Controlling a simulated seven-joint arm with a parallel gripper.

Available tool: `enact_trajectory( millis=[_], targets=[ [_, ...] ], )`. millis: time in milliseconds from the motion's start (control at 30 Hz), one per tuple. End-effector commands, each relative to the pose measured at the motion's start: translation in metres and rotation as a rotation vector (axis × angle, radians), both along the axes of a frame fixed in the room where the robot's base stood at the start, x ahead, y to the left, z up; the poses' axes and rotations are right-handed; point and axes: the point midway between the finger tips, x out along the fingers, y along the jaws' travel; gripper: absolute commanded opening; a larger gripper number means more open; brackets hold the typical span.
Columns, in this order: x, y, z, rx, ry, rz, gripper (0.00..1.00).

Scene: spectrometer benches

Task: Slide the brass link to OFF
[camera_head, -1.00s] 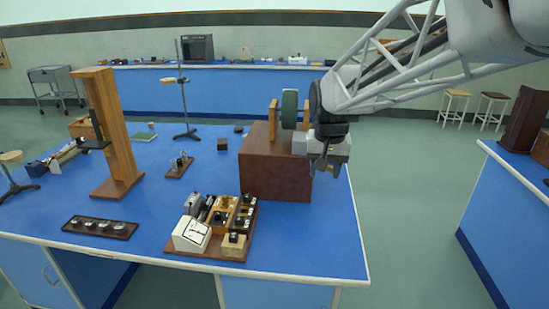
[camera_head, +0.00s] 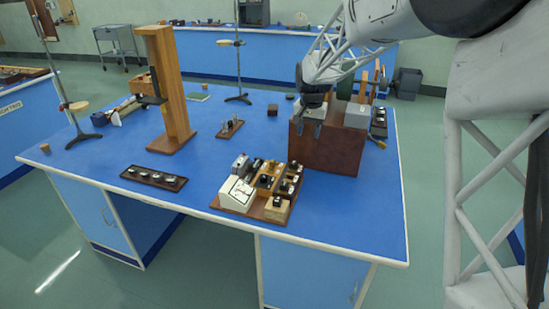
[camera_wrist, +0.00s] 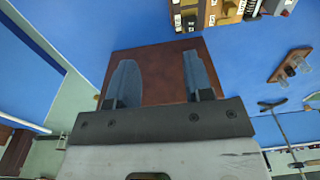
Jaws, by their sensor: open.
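The brass link is too small to make out for certain. A wooden board (camera_head: 216,203) near the front edge of the blue bench carries a white sloped meter (camera_head: 237,193), dark-knobbed units and light wooden blocks. A small brassy part (camera_head: 265,181) shows on one middle unit, but I cannot tell whether it is the link. My gripper (camera_head: 309,128) is open and empty, above and behind the board, by the brown box (camera_head: 325,152). In the wrist view, my gripper (camera_wrist: 160,78) has its fingers apart over the box's brown face (camera_wrist: 155,65), with the board's units (camera_wrist: 215,12) at the top edge.
A small board with upright terminals (camera_head: 230,129) stands behind the units. A dark strip with several round pieces (camera_head: 154,178) lies to the left. A tall wooden stand (camera_head: 172,90) rises behind it. The front right bench top (camera_head: 360,220) is clear.

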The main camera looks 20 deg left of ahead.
Motion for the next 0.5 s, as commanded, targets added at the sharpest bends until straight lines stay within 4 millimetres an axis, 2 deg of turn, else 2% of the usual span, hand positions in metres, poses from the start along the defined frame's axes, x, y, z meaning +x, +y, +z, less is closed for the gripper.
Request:
enact_trajectory(
  millis=[33,200,500],
  targets=[
    [0.007,0.013,-0.009,-0.002,0.005,0.003,0.47],
    [0.027,0.053,-0.037,-0.006,0.018,0.004,0.47],
    [0.053,0.118,-0.085,-0.014,0.037,0.005,0.47]
  ],
)
